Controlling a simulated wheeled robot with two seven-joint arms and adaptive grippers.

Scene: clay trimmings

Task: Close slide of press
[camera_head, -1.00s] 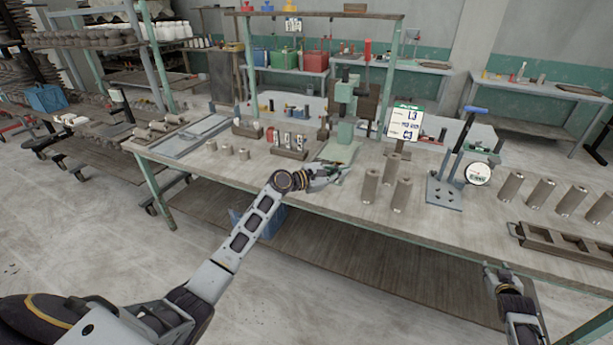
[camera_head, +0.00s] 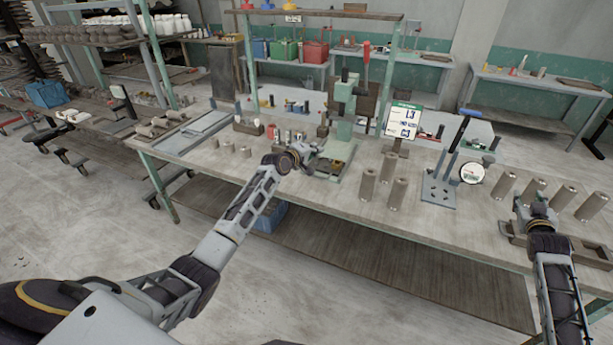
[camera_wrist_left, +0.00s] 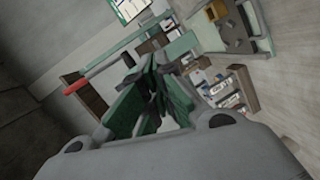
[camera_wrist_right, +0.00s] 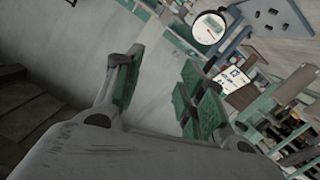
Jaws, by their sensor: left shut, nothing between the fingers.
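The green press (camera_head: 344,120) stands on the workbench, with a red-gripped lever (camera_head: 366,50). Its flat green base (camera_head: 345,169) carries a small dark and yellowish part in the head view. I cannot tell how far the slide is out. The base with this part also shows at the top of the left wrist view (camera_wrist_left: 232,28). My left gripper (camera_head: 310,149) is shut and empty, at the left side of the press, just above the base. Contact is unclear. My right gripper (camera_head: 533,207) is open and empty above the right part of the bench, far from the press.
Several clay cylinders (camera_head: 367,184) stand right of the press, before a label sign (camera_head: 402,121). A blue-handled lever tool (camera_head: 440,188) stands further right. A dark tray (camera_head: 512,241) lies under my right gripper. Small blocks stand left of the press.

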